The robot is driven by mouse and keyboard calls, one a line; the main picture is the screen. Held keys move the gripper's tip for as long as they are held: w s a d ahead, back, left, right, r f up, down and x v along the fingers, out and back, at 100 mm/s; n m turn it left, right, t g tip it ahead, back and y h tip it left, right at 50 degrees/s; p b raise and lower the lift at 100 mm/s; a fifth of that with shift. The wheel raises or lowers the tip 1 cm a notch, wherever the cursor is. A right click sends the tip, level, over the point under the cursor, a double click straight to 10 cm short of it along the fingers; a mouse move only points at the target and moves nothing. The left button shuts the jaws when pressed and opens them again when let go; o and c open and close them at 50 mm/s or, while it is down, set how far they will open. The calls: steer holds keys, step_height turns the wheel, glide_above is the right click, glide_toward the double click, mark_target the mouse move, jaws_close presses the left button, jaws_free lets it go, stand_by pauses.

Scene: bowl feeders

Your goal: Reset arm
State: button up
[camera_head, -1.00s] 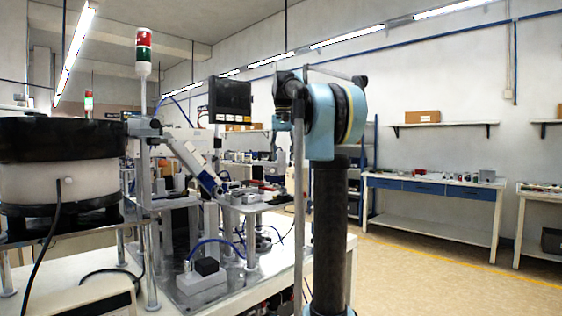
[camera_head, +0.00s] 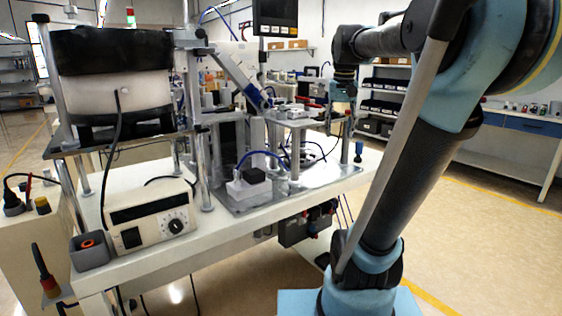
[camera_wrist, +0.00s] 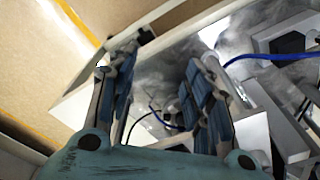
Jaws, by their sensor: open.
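My gripper (camera_wrist: 163,85) is open and empty in the wrist view, its two blue-padded fingers apart above the edge of the white workbench (camera_wrist: 92,107). In the head view my gripper (camera_head: 342,118) hangs down at the right end of the bench (camera_head: 245,235), close to the raised metal fixture plate (camera_head: 300,122). My arm rises from the bottom right, bends at the top right and reaches back left to it. I cannot tell the exact gap between the fingers and the bench from the head view.
A bowl feeder (camera_head: 118,85) stands at the left of the bench. A control box with a dial (camera_head: 150,218) and a grey box with an orange ring (camera_head: 91,249) are at its front. A monitor (camera_head: 275,18) hangs behind. Floor at right (camera_head: 480,245) is clear.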

steer(key=s+f, duration=0.6)
steer(key=f, duration=0.3)
steer(key=s+f+n, duration=0.1)
steer(key=s+f, duration=0.5)
steer(key=f, duration=0.3)
steer(key=s+f+t, duration=0.1)
steer(key=s+f, duration=0.4)
steer(key=f, duration=0.4)
steer(key=shift+s+n, duration=0.4)
steer(key=shift+w+f, duration=0.1)
steer(key=shift+f, duration=0.05)
steer(key=shift+w+f, duration=0.15)
steer(key=shift+w, duration=0.2)
